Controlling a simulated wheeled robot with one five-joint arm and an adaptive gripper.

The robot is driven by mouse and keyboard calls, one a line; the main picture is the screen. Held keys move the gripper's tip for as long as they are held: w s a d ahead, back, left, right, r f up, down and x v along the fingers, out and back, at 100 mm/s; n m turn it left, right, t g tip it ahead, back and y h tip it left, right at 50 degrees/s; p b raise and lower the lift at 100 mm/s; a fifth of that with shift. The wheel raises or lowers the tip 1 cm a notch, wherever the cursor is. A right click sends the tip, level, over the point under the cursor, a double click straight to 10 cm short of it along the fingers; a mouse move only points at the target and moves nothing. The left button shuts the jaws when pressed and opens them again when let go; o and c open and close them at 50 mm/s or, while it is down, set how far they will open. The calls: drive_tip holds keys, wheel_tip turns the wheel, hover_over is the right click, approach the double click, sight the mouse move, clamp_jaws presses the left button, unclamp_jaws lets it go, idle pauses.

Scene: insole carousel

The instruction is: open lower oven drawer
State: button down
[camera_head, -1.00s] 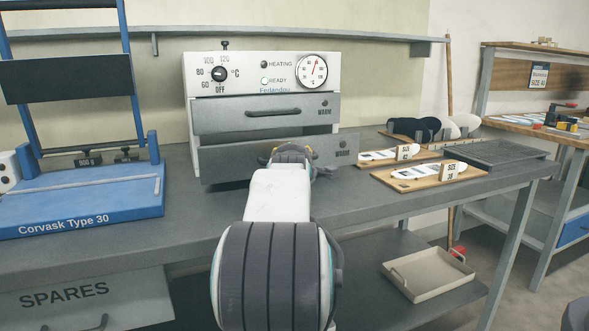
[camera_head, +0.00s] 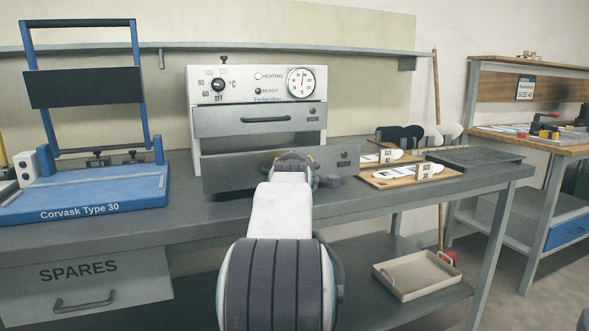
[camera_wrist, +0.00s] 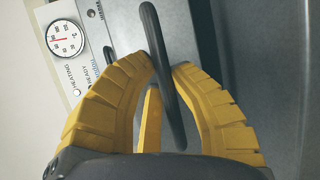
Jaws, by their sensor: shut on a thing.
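The white oven (camera_head: 240,80) stands on the workbench with two grey drawers. Its lower drawer (camera_head: 230,172) sticks out towards me, well ahead of the upper drawer (camera_head: 225,122), which is closed. My gripper (camera_head: 290,160) is at the middle of the lower drawer's front. In the wrist view my yellow fingers (camera_wrist: 165,68) are closed around a dark bar handle (camera_wrist: 172,105). In the head view my gripper and arm hide most of that handle. The inside of the lower drawer cannot be seen.
A blue press (camera_head: 85,195) stands left of the oven. Insoles on wooden boards (camera_head: 410,175) and a dark grey tray (camera_head: 475,158) lie to the right. A beige tray (camera_head: 418,275) sits on the lower shelf.

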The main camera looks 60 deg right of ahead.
drive_tip(key=c, duration=1.1)
unclamp_jaws()
drive_tip(key=shift+s, duration=0.1)
drive_tip(key=v, duration=1.2)
